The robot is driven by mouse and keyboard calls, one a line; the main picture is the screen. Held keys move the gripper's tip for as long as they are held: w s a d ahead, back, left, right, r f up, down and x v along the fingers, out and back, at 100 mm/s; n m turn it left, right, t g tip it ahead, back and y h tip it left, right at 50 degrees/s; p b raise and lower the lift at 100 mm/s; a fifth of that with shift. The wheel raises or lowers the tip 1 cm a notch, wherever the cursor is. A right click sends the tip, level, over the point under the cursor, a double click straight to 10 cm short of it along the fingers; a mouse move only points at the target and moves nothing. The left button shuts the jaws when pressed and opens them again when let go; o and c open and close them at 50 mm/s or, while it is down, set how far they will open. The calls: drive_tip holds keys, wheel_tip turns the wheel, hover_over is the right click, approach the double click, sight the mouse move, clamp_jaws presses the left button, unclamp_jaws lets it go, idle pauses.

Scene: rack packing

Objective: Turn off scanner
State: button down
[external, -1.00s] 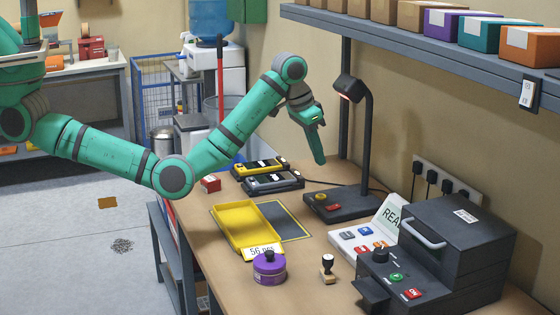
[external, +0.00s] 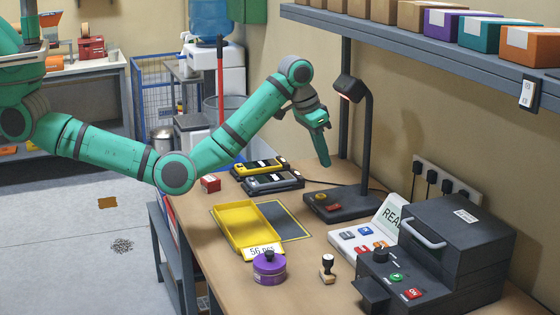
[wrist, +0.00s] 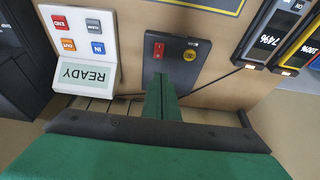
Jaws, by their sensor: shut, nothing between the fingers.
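The scanner seems to be the black stand (external: 368,155) with a bent neck and a head (external: 349,88) that glows reddish underneath. Its base (external: 352,207) bears a round yellow button (external: 321,196) and a red switch (external: 333,208). In the wrist view the red switch (wrist: 158,50) and the yellow button (wrist: 190,54) show just beyond my fingertips. My gripper (external: 325,163) is shut and empty, pointing down above the base's back left side, apart from it. In the wrist view my gripper (wrist: 161,80) covers part of the base.
A panel with a READY display (external: 390,213) and coloured buttons stands right of the scanner, beside a black machine (external: 455,250). Handheld devices (external: 272,181) lie to the left. A yellow tray (external: 236,240) is in front. A shelf (external: 430,50) with boxes overhangs behind.

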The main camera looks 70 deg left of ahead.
sight(330, 206)
drive_tip(key=x, duration=1.2)
drive_tip(key=shift+s+f, duration=0.3)
drive_tip(key=shift+w+f, duration=0.1)
drive_tip(key=shift+f, duration=0.25)
drive_tip(key=shift+s, duration=0.35)
drive_tip(key=shift+s+f, duration=0.1)
drive_tip(key=shift+s, duration=0.5)
drive_tip(key=w+v, duration=0.1)
drive_tip(key=v, duration=1.3)
drive_tip(key=shift+r, duration=0.4)
